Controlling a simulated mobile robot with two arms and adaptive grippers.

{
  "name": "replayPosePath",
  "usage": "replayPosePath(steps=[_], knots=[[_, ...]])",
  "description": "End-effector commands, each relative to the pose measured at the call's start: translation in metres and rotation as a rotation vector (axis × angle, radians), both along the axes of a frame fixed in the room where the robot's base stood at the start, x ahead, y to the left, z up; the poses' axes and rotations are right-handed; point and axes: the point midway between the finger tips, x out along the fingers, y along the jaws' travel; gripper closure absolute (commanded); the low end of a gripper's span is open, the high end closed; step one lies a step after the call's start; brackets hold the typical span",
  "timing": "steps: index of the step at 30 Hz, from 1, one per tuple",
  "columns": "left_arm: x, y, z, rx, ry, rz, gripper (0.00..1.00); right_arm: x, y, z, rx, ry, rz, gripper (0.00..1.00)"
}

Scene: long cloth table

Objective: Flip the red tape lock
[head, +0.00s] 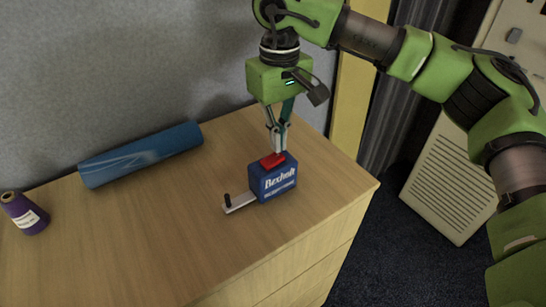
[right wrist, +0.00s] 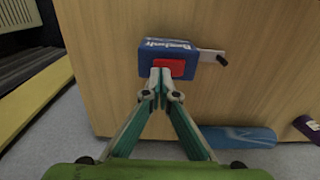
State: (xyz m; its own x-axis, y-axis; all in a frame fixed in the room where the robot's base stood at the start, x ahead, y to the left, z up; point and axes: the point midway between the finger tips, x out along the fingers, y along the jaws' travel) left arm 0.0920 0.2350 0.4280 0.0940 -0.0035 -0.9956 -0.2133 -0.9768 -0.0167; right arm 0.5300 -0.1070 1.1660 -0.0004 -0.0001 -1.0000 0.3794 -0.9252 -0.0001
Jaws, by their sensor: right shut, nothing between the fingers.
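A blue tape measure (head: 274,181) with white lettering stands on the wooden cabinet top, its short pale tape end (head: 240,203) reaching out to the left. Its red lock (head: 272,161) sits on the top. My right gripper (head: 278,150) points down from above, fingers shut and empty, with the tips at the red lock. In the right wrist view the tape measure (right wrist: 168,58) lies just beyond the fingertips (right wrist: 160,74), which overlap the edge of the red lock (right wrist: 174,68). I cannot tell whether they touch it. My left gripper is not in view.
A blue rolled cylinder (head: 140,154) lies along the back of the cabinet top (head: 150,230). A purple spool (head: 24,213) stands at the far left. A grey wall panel (head: 120,70) is behind. The cabinet's right edge is close to the tape measure; the front left is clear.

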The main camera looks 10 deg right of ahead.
Motion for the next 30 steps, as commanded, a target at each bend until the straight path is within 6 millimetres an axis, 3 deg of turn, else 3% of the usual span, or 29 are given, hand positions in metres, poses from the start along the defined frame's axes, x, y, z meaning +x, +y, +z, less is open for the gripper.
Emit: replayPosePath(steps=[30], knots=[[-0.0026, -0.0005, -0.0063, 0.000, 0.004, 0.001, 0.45, 0.0000, 0.0000, -0.0082, 0.000, 0.000, 0.000, 1.00]])
